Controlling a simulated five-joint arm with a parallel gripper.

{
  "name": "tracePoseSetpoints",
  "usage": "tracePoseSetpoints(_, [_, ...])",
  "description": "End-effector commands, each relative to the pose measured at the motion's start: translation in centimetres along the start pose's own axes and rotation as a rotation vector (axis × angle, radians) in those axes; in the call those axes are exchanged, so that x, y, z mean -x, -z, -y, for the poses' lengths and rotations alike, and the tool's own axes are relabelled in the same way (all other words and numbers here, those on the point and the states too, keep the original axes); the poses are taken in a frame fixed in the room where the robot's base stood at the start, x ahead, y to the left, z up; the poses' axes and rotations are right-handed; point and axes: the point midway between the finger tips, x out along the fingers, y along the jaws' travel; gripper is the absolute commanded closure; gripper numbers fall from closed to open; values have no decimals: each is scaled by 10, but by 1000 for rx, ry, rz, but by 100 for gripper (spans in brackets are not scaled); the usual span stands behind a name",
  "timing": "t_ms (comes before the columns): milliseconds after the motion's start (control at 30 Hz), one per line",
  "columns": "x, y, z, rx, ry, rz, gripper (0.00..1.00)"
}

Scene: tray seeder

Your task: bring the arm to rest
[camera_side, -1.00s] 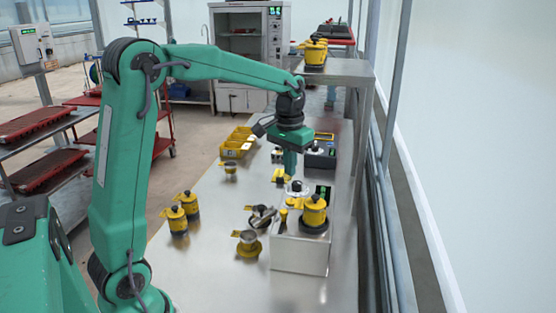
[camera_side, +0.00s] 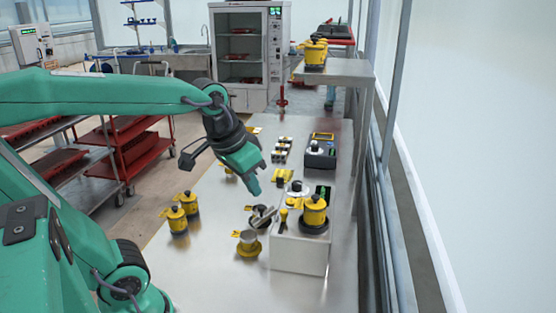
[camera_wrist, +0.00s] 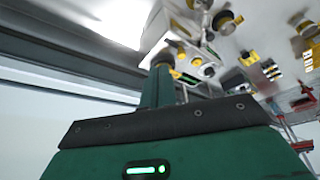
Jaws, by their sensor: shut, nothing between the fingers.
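My gripper (camera_side: 255,187) is teal, shut and empty. In the side view it hangs in the air over the steel bench (camera_side: 215,270), tilted down to the right, to the left of the yellow and steel items. In the wrist view the shut fingers (camera_wrist: 158,88) stick up from the teal gripper body, with the bench items beyond them, tilted and blurred.
Yellow pots (camera_side: 178,219) stand at the bench's left edge. A yellow cup (camera_side: 248,244), a black device (camera_side: 320,152) and a raised shelf (camera_side: 340,70) are nearby. Red trolleys (camera_side: 130,150) stand left of the bench.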

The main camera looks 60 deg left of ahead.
Motion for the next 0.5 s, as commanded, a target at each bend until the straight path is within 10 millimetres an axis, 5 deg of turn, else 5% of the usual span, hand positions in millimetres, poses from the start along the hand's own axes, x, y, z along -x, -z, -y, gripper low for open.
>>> tracePoseSetpoints(200, [3,-33,-9,-35,-15,-72,100])
tracePoseSetpoints(500, [1,-52,-13,-55,-25,-113,100])
